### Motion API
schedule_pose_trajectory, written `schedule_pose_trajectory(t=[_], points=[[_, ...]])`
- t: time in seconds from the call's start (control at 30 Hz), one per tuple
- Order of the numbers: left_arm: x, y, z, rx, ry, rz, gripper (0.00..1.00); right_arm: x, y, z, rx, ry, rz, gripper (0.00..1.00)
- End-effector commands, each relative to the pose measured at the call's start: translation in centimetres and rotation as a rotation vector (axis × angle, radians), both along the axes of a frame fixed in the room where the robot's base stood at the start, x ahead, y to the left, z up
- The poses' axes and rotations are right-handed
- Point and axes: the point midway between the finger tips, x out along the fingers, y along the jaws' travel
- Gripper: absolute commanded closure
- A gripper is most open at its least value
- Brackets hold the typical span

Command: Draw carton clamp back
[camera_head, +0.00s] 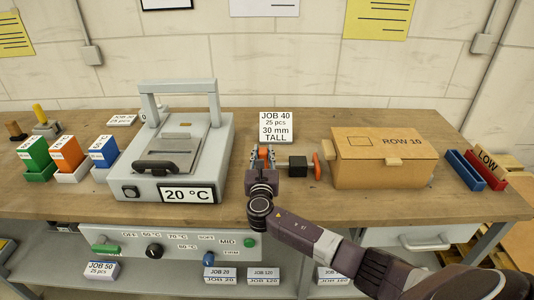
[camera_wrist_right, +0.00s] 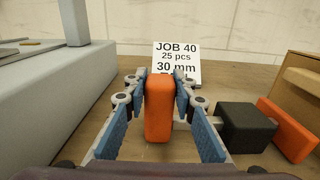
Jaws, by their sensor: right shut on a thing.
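My right gripper (camera_head: 261,158) is shut on an upright orange block (camera_head: 263,152), with a finger on each side of it. In the right wrist view the orange block (camera_wrist_right: 158,106) stands between the blue finger pads (camera_wrist_right: 157,115). Right of it is a black block (camera_head: 297,166), with a second orange piece (camera_head: 317,164) on its far side, near the carton. The brown carton (camera_head: 375,172), marked ROW 10, sits right of these. My left gripper is out of view.
A grey press (camera_head: 215,160) showing 20 °C stands left of my gripper. A JOB 40 card (camera_head: 276,126) stands behind it. Blue and red trays (camera_head: 465,172) lie right of the carton. Coloured boxes (camera_head: 68,155) stand at the far left.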

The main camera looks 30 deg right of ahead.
Motion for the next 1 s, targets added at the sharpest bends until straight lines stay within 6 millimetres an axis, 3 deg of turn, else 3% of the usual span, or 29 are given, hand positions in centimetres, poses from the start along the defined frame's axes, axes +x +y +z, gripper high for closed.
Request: schedule_pose_trajectory(t=[0.17,0.57,1.0], points=[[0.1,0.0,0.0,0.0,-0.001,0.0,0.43,0.1,0.5,0.1,0.004,-0.003,0.011,0.58],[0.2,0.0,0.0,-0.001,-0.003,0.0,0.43,-0.5,0.5,0.0,0.003,-0.001,0.006,0.57],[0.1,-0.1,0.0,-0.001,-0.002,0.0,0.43,-7.2,5.0,-0.1,0.004,0.0,0.01,0.57]])
